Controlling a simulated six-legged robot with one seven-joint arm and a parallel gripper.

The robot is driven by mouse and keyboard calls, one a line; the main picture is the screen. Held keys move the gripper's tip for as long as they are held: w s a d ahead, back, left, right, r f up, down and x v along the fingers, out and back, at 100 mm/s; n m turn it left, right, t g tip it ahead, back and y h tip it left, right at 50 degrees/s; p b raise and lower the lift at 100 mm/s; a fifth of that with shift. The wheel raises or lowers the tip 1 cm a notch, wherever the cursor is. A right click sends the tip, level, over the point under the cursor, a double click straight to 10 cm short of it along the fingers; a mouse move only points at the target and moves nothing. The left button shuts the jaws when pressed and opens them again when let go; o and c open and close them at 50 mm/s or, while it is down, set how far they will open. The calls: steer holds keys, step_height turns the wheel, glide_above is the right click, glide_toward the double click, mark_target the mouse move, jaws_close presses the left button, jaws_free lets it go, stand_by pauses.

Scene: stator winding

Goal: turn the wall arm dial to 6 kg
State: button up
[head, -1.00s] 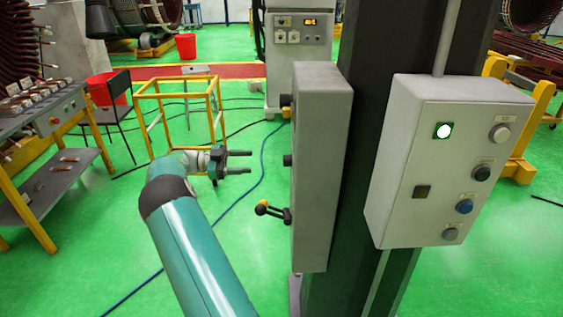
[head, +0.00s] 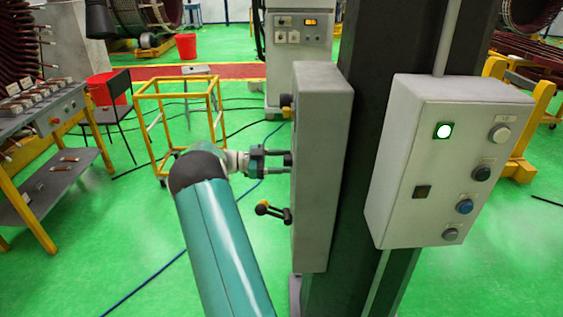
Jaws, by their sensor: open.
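A tall grey box (head: 325,165) is mounted on the dark column, its controls on its left side, seen edge-on. No dial scale or number is readable from here.
A second grey box (head: 440,165) with a lit green lamp and several buttons is on the column's right. A yellow frame (head: 182,115) stands behind my arm, and a workbench (head: 50,130) is at left. Cables cross the green floor.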

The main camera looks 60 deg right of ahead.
steer(key=c, duration=1)
steer(key=shift+n, duration=0.3)
steer(key=n, duration=3.5)
steer(key=shift+a+r, duration=0.1)
steer(key=shift+r, duration=0.1)
steer(key=shift+n, duration=0.3)
